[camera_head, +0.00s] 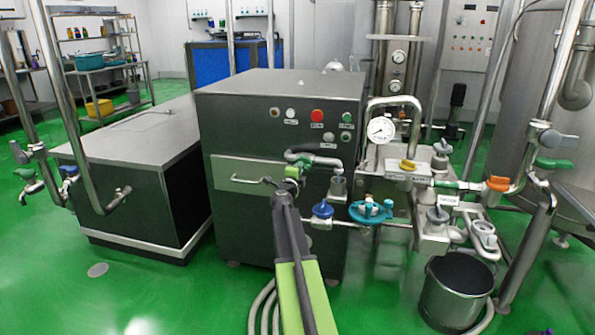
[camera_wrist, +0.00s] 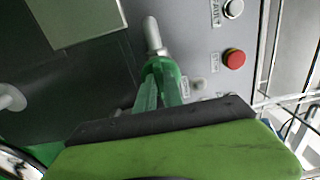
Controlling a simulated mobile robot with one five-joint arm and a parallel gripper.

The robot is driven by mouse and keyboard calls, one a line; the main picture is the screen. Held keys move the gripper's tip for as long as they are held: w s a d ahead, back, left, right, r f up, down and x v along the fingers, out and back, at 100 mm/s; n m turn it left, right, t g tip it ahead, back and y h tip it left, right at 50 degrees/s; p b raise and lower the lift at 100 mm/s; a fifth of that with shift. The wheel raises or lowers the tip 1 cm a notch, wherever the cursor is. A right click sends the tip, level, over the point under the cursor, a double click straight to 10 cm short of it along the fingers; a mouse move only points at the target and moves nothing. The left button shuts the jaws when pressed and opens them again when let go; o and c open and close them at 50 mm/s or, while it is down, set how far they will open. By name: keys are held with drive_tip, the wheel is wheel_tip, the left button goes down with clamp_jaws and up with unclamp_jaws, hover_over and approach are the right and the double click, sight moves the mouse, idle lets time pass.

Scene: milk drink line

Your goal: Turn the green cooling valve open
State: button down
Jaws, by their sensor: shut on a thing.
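The green cooling valve (camera_head: 292,171) sits on a pipe at the front of the dark grey machine. My gripper (camera_head: 282,188) reaches up to it from below and is shut on it. In the wrist view the green valve (camera_wrist: 161,72) stands just beyond the dark edge of my gripper, with a grey pipe end above it. My gripper hides part of the valve, so the exact angle of its handle cannot be told.
A blue valve (camera_head: 322,210) and a larger blue valve (camera_head: 371,211) sit close to the right. A red button (camera_head: 317,115) is on the machine front (camera_head: 235,138) above. A dark bucket (camera_head: 457,291) stands at the lower right. Green floor is free at the left front.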

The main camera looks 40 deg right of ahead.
drive_tip(key=shift+s+d, duration=0.25)
idle(0.3)
drive_tip(key=c, duration=1.6)
unclamp_jaws()
drive_tip(key=shift+o, duration=0.7)
drive_tip(key=shift+w+a, duration=0.1)
drive_tip(key=shift+a, duration=0.1)
drive_tip(key=v, duration=1.7)
drive_tip(key=shift+a, duration=0.15)
